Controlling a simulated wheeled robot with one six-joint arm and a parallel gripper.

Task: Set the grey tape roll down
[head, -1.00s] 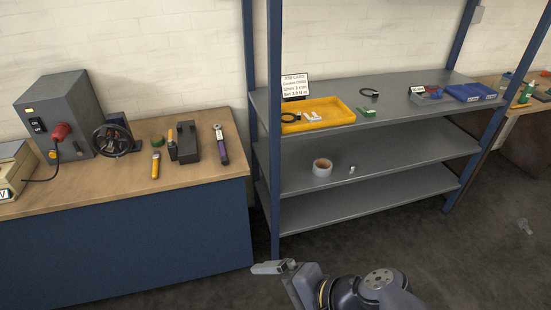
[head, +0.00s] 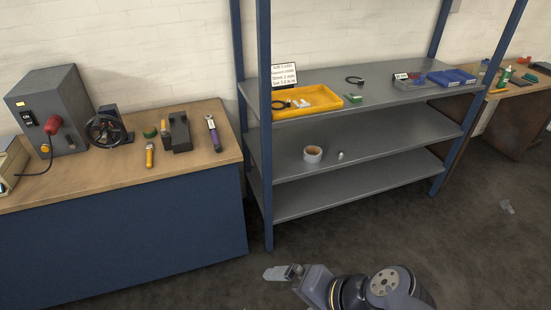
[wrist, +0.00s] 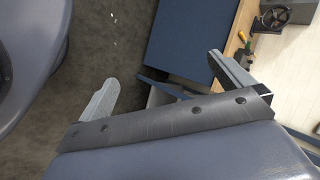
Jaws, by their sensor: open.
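The grey tape roll (head: 313,154) sits on the middle shelf of the grey rack, towards its left part, with its tan core facing up. My gripper (head: 278,273) is low in front of the rack, well away from the roll. In the wrist view my gripper (wrist: 168,80) has its two fingers wide apart, with nothing between them. The roll does not show in the wrist view.
A small pale item (head: 341,156) lies right of the roll. The top shelf holds a yellow tray (head: 330,105), a blue bin (head: 452,78) and small parts. A wooden-topped workbench (head: 100,185) with tools stands left. Floor ahead is open.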

